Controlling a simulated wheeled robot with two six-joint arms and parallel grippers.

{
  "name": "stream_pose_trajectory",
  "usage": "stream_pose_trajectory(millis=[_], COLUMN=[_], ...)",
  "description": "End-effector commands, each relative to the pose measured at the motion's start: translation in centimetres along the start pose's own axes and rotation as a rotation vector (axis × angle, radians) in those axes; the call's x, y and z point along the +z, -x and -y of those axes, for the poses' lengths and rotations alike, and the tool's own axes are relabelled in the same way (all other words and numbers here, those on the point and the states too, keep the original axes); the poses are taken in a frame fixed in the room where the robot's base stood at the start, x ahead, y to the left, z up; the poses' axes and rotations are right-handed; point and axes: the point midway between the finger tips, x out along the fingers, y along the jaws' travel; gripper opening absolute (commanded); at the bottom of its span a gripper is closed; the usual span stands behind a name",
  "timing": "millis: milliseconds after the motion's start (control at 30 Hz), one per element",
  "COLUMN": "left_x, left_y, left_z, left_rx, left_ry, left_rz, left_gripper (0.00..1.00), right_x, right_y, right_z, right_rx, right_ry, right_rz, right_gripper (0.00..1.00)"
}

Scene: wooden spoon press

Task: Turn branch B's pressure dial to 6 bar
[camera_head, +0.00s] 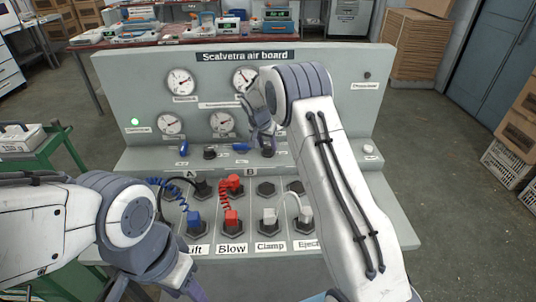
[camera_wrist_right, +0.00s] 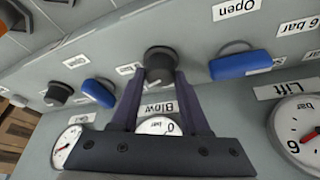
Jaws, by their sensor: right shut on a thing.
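My right gripper (camera_head: 262,130) is at the control board (camera_head: 140,80), shut on a black pressure dial (camera_wrist_right: 160,65). The dial also shows below the gripper in the head view (camera_head: 268,153). In the wrist view the two fingers (camera_wrist_right: 158,88) stand on either side of the dial. The gauge labelled Blow (camera_wrist_right: 156,126) lies behind the fingers; they and the gripper body hide most of its face, so its reading is unclear. The Lift gauge (camera_wrist_right: 300,130) is at right. My left gripper (camera_head: 160,288) is low in the head view, cut off by the frame's bottom edge.
Blue levers (camera_wrist_right: 240,65) (camera_wrist_right: 100,92) flank the held dial. Another black dial (camera_wrist_right: 58,93) is at left in the wrist view. On the lower panel are red plugs (camera_head: 232,183), a blue plug (camera_head: 194,219) and hoses. My right arm covers the board's right part. A green trolley (camera_head: 40,150) stands left.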

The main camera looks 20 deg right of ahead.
Motion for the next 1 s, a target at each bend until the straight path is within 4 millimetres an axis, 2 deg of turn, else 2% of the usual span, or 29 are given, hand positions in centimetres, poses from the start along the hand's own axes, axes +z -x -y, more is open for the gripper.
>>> stream_pose_trajectory(millis=[33,300,600,1000], left_x=[0.1,0.1,0.1,0.1], left_y=[-1.0,-2.2,-2.6,-2.7], left_z=[0.1,0.2,0.2,0.2], left_rx=[0.0,0.0,0.0,0.0], left_ry=[0.0,0.0,0.0,0.0], left_rz=[0.0,0.0,0.0,0.0], left_gripper=[0.5,0.5,0.5,0.5], right_x=[0.2,0.2,0.1,0.2], right_y=[-0.5,-0.2,-0.1,-0.1], right_z=[0.1,0.2,0.2,0.2], right_rx=[0.015,0.087,0.126,0.134], right_ry=[-0.037,-0.207,-0.302,-0.322], right_rz=[0.0,0.003,0.005,0.006], right_gripper=[0.0,0.0,0.0,0.0])
